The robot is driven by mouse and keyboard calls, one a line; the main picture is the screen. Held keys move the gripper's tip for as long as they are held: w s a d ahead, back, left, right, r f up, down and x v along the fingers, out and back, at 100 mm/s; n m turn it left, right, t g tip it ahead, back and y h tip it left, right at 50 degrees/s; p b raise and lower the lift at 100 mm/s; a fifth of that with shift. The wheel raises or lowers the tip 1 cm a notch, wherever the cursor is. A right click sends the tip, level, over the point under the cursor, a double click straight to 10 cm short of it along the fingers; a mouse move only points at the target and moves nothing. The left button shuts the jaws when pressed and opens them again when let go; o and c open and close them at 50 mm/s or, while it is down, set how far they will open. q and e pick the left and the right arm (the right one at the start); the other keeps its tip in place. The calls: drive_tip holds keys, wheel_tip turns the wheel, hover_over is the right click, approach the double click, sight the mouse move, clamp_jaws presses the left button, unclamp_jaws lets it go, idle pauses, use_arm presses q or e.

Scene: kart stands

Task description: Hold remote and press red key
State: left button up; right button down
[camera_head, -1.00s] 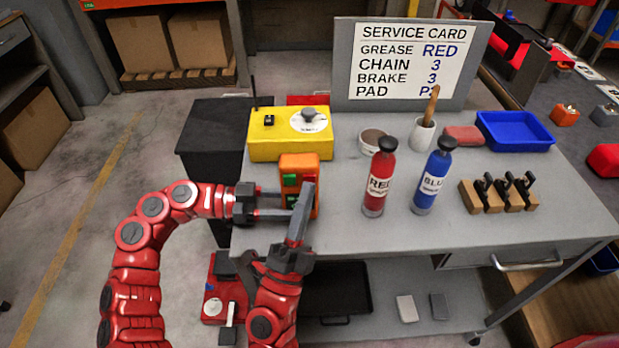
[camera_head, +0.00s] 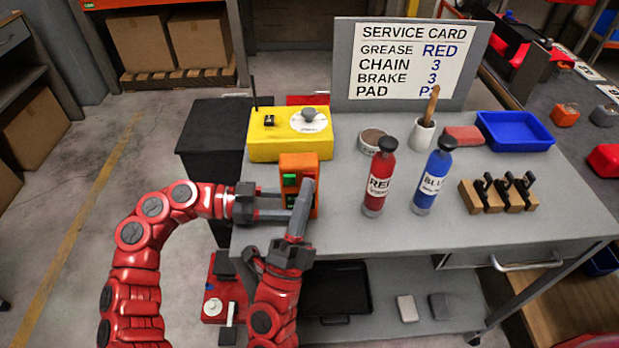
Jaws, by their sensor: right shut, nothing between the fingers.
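The orange remote (camera_head: 298,162) is upright near the left end of the grey bench, in front of the yellow box. A green key (camera_head: 290,180) shows on its face; I cannot make out a red key, and the lower right of the face is hidden by my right gripper. My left gripper (camera_head: 284,206) comes from the left with its fingers around the lower part of the remote; the contact is partly hidden. My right gripper (camera_head: 304,190) is shut and empty, with its tips in front of the remote's face. Whether they touch it, I cannot tell.
A yellow box (camera_head: 275,147) with a dial stands behind the remote. A red bottle (camera_head: 379,178) and a blue bottle (camera_head: 433,180) stand to the right, with a wooden block of black levers (camera_head: 485,200) beyond. A service card (camera_head: 408,62) stands behind. The bench's front middle is clear.

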drive_tip(key=shift+s, duration=0.9)
drive_tip(key=shift+s, duration=0.1)
drive_tip(key=s, duration=0.4)
drive_tip(key=shift+s, duration=0.4)
use_arm(q)
drive_tip(key=o, duration=1.3)
drive_tip(key=shift+o, duration=0.2)
drive_tip(key=shift+a, duration=0.1)
